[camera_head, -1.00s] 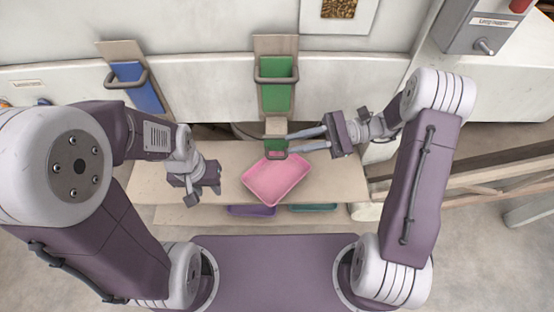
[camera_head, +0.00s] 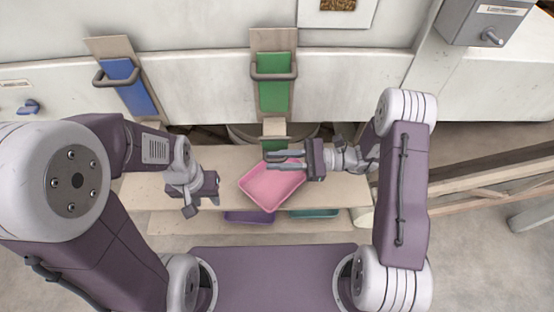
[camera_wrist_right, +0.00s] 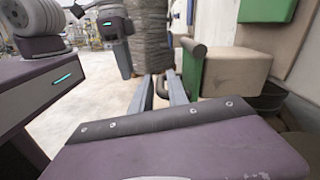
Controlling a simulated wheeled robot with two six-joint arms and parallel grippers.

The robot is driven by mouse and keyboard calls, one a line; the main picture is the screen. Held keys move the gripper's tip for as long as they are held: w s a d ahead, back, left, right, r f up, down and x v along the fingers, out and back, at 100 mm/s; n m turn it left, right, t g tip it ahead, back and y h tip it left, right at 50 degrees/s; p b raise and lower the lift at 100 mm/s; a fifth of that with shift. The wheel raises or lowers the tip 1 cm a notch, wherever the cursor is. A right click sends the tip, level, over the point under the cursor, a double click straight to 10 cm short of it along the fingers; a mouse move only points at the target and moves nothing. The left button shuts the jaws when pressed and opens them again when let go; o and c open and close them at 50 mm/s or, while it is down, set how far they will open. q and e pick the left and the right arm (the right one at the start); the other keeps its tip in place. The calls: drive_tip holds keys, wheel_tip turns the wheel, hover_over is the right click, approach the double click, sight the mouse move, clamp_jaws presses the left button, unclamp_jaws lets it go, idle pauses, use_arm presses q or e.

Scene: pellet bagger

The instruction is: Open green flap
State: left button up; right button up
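The small green flap (camera_head: 274,145) hangs on the front of a beige spout below the tall green panel. My right gripper (camera_head: 268,161) points left, just in front of the flap and above the pink tray (camera_head: 268,187). Its two fingers (camera_wrist_right: 161,90) are apart, with the handle showing between or just behind their tips; contact is unclear. My left gripper (camera_head: 204,199) is left of the tray, away from the flap; its finger gap is unclear.
The pink tray sits on a beige shelf (camera_head: 345,182). Purple (camera_head: 250,216) and teal (camera_head: 314,213) trays lie lower. Above are a green panel (camera_head: 273,95) with a grey handle and a blue panel (camera_head: 137,92). A grey control box (camera_head: 484,22) is at upper right.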

clamp_jaws()
idle(1.4)
